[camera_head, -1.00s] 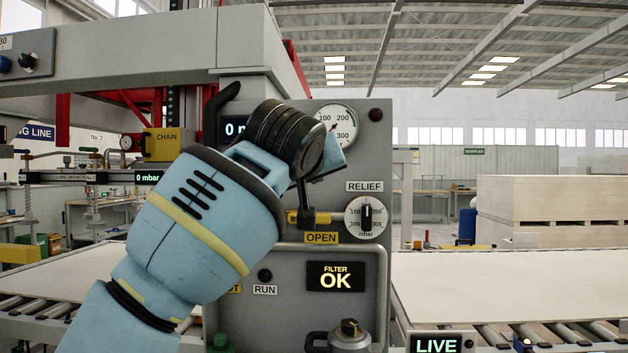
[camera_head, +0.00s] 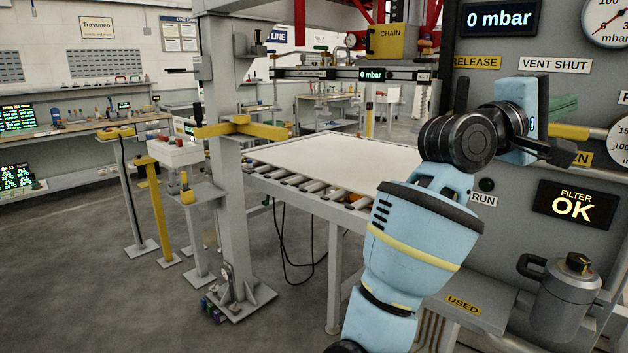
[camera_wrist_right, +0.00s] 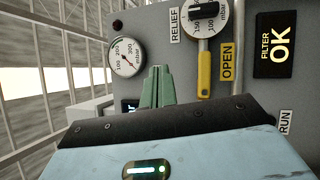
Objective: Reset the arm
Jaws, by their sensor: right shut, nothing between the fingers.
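My right gripper (camera_head: 572,104) has green fingers held together, with nothing between them. It is in front of the grey control panel (camera_head: 500,98). In the right wrist view its fingers (camera_wrist_right: 157,84) stand upright, to the left of a yellow lever (camera_wrist_right: 204,75) and apart from it in the picture. The lever also shows in the head view (camera_head: 568,131), partly hidden by my wrist. The OPEN label (camera_wrist_right: 227,62) is beside it. My blue right forearm covers the lower left of the panel. My left gripper is not in view.
A pressure gauge (camera_wrist_right: 127,57) and the relief dial (camera_wrist_right: 203,14) are on the panel. The FILTER OK display (camera_head: 574,205) is lit, above a grey canister (camera_head: 567,300). A roller conveyor (camera_head: 300,184) carries a pale sheet. Posts and a yellow bar (camera_head: 243,128) stand left; the floor there is open.

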